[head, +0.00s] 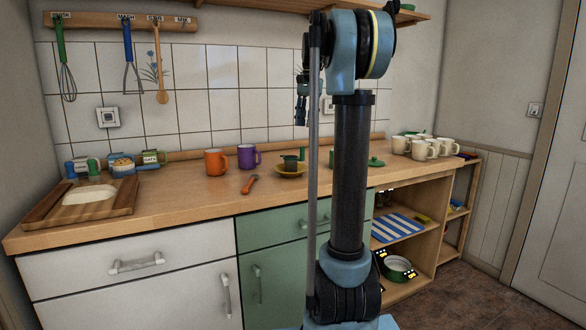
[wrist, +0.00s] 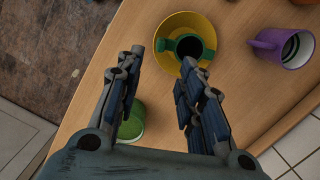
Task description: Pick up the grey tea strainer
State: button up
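A yellow saucer (head: 291,174) lies on the wooden counter near the wall. On it sits a small dark cup-shaped piece with green parts (head: 290,163), which looks like the tea strainer; I cannot make out a clear grey. In the wrist view, the strainer (wrist: 190,47) shows a green rim and a dark inside, on the yellow saucer (wrist: 172,26). My gripper (wrist: 162,57) is open and empty, its two fingers apart. The strainer lies beyond the right fingertip. In the head view my gripper (head: 300,120) hangs above the counter, well over the saucer.
A purple mug (wrist: 285,46) stands right of the saucer in the wrist view. A green round thing (wrist: 132,122) is partly hidden behind my fingers. An orange mug (head: 216,162) and an orange-handled spoon-like tool (head: 249,184) are left of the saucer. Several cream mugs (head: 424,150) stand far right.

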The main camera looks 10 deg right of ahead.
aim_at(302, 159)
jog(key=f, duration=0.4)
jog(key=a+f, duration=0.1)
jog(key=f, duration=0.3)
jog(key=s+f, duration=0.1)
jog(key=f, duration=0.2)
jog(key=shift+a+f, duration=0.3)
jog(key=shift+f, duration=0.1)
grip_shut()
